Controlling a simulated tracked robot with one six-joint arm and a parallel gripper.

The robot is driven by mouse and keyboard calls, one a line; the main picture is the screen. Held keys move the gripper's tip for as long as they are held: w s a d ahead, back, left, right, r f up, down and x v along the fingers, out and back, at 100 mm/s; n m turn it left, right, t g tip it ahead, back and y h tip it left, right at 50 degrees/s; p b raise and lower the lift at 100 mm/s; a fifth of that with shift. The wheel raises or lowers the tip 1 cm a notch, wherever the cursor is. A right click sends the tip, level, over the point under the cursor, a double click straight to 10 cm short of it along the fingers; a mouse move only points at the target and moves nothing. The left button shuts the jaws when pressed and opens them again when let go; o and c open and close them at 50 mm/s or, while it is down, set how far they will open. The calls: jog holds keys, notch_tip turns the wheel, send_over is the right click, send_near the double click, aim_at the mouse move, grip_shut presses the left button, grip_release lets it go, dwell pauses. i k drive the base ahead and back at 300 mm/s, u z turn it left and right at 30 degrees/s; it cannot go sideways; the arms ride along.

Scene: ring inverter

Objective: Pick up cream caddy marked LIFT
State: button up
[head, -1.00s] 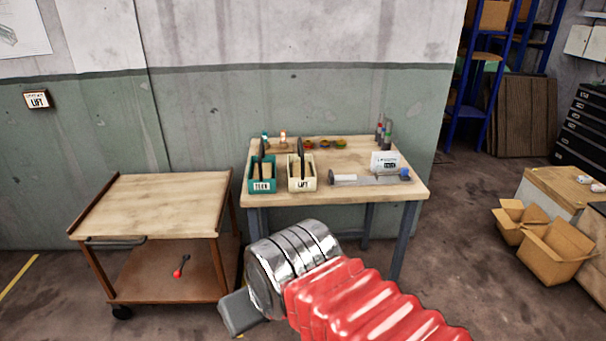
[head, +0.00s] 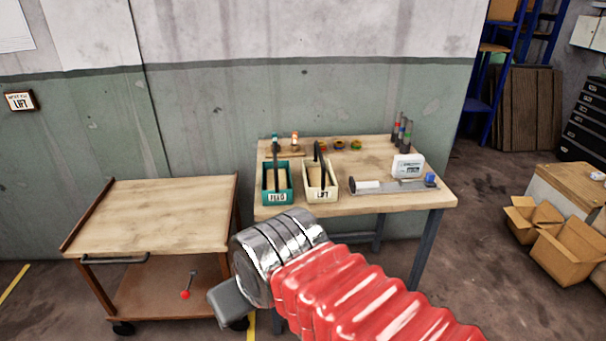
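The cream caddy (head: 333,193) stands upright on the wooden workbench (head: 372,210), with a dark handle above it and a white label reading LIFT on its front. A teal caddy (head: 265,196) with its own label and dark handle stands just to its left. My arm reaches in from the bottom right, with a red ribbed sleeve and a silver wrist. The end of my gripper (head: 225,304) shows as a grey block low in front of the bench, apart from the caddies. Its fingertips cannot be made out.
A wooden cart (head: 150,215) stands left of the bench, with a red-ended tool (head: 187,289) on its lower shelf. On the bench right of the cream caddy lie a grey bar-like device (head: 395,186) and a white box (head: 408,166). Open cardboard boxes (head: 562,245) sit on the floor at right.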

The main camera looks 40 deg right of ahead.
aim_at(319, 169)
jog(key=z, duration=0.05)
jog(key=i, duration=0.95)
